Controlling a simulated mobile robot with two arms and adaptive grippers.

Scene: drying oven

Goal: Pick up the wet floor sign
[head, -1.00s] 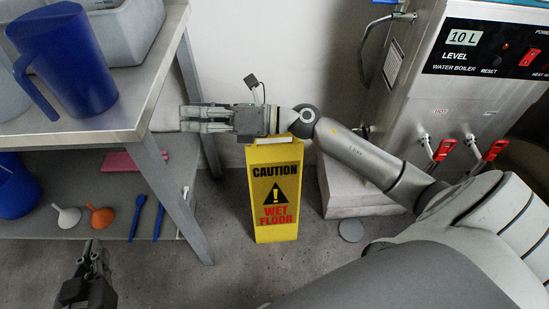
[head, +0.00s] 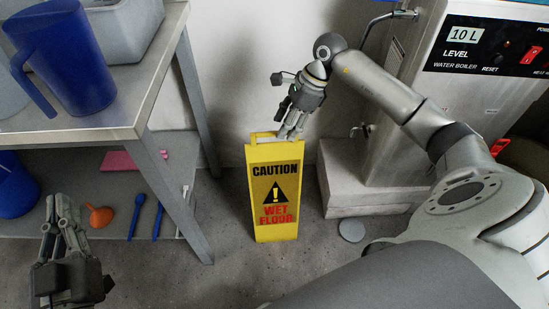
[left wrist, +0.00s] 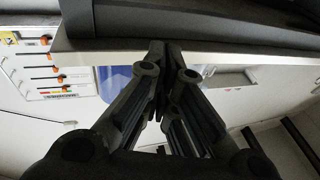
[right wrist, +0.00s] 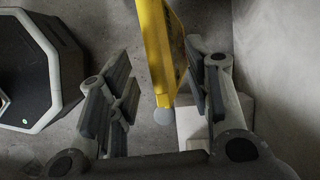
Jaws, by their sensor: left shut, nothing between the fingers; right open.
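The yellow wet floor sign (head: 274,190) stands upright on the grey floor in the middle of the head view. Its handle at the top is partly hidden by my right gripper. My right gripper (head: 288,133) is open and points down at the sign's top edge. In the right wrist view, the sign (right wrist: 154,45) lies between the spread fingers of my right gripper (right wrist: 160,105), nearer the right finger; contact cannot be told. My left gripper (head: 62,205) is shut and empty at the lower left, and shows in the left wrist view (left wrist: 163,55).
A metal table (head: 150,105) with a blue jug (head: 65,60) stands left of the sign. Its lower shelf holds an orange funnel (head: 100,216). The water boiler (head: 430,110) stands on a pale block (head: 350,190) to the right. Floor before the sign is clear.

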